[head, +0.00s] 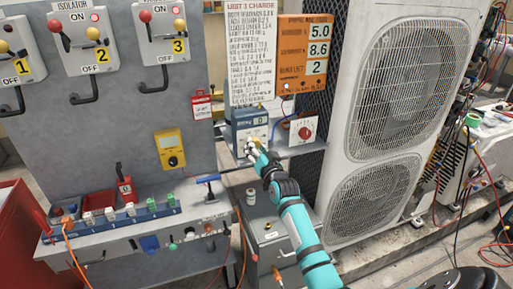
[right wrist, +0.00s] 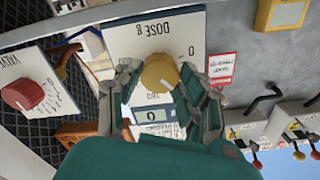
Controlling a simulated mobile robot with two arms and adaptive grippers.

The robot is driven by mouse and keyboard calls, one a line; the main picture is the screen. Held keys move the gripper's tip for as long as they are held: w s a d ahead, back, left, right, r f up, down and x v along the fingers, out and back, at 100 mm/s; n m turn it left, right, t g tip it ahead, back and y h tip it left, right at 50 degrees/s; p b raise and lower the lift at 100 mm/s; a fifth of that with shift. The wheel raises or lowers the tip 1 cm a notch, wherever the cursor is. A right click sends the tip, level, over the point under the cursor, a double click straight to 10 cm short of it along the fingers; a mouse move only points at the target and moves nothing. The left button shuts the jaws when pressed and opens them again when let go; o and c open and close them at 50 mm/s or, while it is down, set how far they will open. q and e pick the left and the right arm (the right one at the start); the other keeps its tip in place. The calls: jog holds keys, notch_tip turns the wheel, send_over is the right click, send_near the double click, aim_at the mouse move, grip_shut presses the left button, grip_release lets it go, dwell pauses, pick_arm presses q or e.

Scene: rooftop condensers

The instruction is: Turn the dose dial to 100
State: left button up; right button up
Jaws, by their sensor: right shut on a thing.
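The dose box (head: 247,121) is a dark blue unit with a white face, standing on a grey shelf in the middle of the head view. Its small display (right wrist: 153,115) reads 0. The yellow round dose dial (right wrist: 159,71) is on the white face, seen upside down in the right wrist view under the label "DOSE g". My right gripper (head: 252,148) is at the dial, with its fingers (right wrist: 163,80) shut on either side of it. In the head view the gripper mostly hides the dial. My left gripper is in neither view.
A white valve plate with a red knob (head: 304,132) stands close on the right. A yellow meter (head: 170,150) and isolator switches (head: 90,36) are on the grey panel at left. A large condenser (head: 385,110) stands right of my arm. A bench with several coloured-top fittings (head: 130,211) lies below.

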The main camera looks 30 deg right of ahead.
dwell(0.4)
jog(key=o, duration=1.1)
jog(key=shift+o, duration=0.4)
jog(key=v, duration=1.2)
jog(key=shift+f, duration=0.1)
